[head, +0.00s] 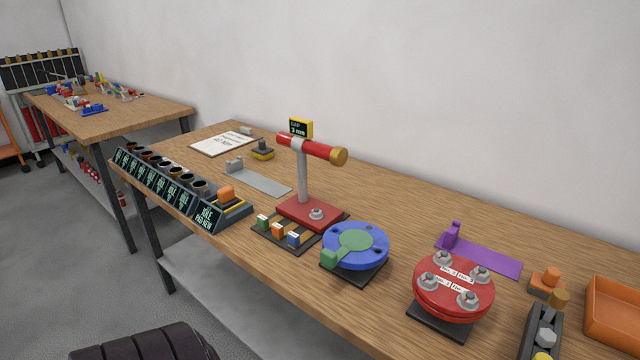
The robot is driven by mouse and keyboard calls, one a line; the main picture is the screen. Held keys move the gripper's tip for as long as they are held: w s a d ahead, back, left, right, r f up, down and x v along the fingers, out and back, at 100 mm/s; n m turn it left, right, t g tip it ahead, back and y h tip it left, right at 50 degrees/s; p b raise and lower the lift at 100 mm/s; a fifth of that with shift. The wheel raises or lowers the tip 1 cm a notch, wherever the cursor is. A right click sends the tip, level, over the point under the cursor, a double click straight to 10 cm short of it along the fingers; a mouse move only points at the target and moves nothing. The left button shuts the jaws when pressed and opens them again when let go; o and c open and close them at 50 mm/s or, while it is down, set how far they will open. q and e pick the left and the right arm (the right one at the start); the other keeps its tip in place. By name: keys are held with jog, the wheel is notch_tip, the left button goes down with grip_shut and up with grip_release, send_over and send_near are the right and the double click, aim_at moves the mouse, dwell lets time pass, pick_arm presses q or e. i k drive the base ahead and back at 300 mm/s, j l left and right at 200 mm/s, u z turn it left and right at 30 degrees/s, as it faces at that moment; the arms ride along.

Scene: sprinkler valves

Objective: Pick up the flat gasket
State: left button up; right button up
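No part is labelled as the flat gasket. A flat green round piece with a raised green tab (353,237) lies on a blue round flange (370,257), near the table's front edge; it looks most like a gasket. A flat grey strip with a small grip block (263,183) lies further back on the left. A flat purple strip with an upright grip (485,256) lies to the right, behind a red flange (454,290) with several nuts. Neither of my grippers is in view.
A row of black labelled cups (160,180) lines the front left. An orange tray (615,312) and a dark tool (541,330) sit at the right. Another cluttered table (150,110) stands beyond.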

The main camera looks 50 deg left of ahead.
aim_at(356, 240)
jog(key=u, duration=1.45)
jog(key=i+j+z, duration=0.25)
jog(key=j, duration=0.25)
jog(key=j+z, duration=0.25)
jog(key=j, duration=0.25)
